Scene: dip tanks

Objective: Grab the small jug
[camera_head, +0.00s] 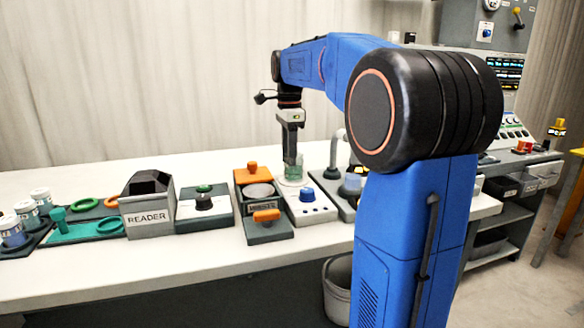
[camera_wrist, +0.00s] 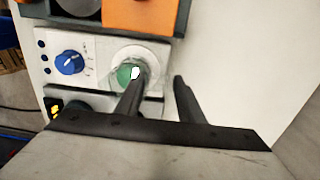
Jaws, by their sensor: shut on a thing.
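The small jug (camera_head: 294,181) is a clear vessel with green contents, standing on or just over the white stirrer unit with a blue knob. From above, it shows in the wrist view (camera_wrist: 122,73) as a clear round rim around green liquid with a white piece in it. My gripper (camera_head: 290,162) points straight down at the jug. In the wrist view my gripper's fingers (camera_wrist: 159,77) lie at the jug's right side, one over the rim and one beyond it, shut on the jug. The exact contact is hard to see.
A grey unit with a curved spout (camera_head: 337,150) is close on the right. Bare white bench lies in front.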

